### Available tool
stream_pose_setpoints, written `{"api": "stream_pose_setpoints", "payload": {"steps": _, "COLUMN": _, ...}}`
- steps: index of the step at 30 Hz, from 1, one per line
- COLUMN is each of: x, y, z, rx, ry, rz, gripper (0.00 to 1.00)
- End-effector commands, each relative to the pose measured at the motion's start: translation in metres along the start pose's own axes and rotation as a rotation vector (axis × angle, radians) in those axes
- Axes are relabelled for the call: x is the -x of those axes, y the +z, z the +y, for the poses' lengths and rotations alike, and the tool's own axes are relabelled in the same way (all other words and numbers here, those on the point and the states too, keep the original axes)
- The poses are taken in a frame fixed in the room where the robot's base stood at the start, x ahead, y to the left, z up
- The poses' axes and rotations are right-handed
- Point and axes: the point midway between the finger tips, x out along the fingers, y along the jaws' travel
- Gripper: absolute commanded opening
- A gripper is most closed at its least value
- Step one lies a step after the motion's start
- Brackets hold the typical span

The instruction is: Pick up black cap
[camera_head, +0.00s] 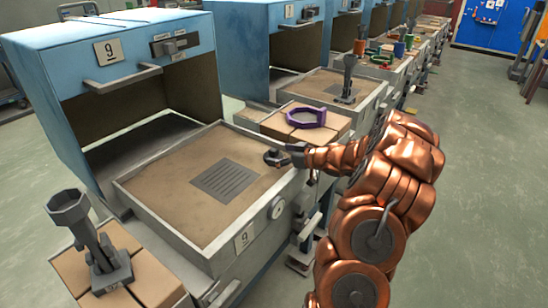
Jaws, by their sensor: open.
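My copper-coloured arm reaches in from the lower right. My gripper (275,157) is open, low over the right back corner of the sandy tray (160,175) of the oven marked 9. It looks small and dark here. I cannot make out a separate black cap; a dark shape at the fingertips may be part of the gripper or the cap, and I cannot tell which. Whether the fingers touch the tray surface is also unclear.
A dark slotted grate (226,180) lies in the tray. A purple ring (304,117) sits on blocks behind my gripper. A grey funnel-topped stand (92,245) is at the front left. The blue oven hood (125,70) stands raised. Open floor lies to the right.

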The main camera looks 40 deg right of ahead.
Motion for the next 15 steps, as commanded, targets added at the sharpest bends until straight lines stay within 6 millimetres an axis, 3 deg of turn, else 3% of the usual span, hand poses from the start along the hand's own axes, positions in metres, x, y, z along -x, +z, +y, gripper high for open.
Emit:
{"api": "stream_pose_setpoints", "payload": {"steps": 6, "x": -0.014, "y": 0.001, "z": -0.001, "rx": 0.001, "ry": 0.000, "rz": -0.003, "gripper": 1.00}}
{"api": "stream_pose_setpoints", "payload": {"steps": 15, "x": -0.015, "y": 0.000, "z": 0.000, "rx": 0.001, "ry": 0.000, "rz": -0.002, "gripper": 0.99}}
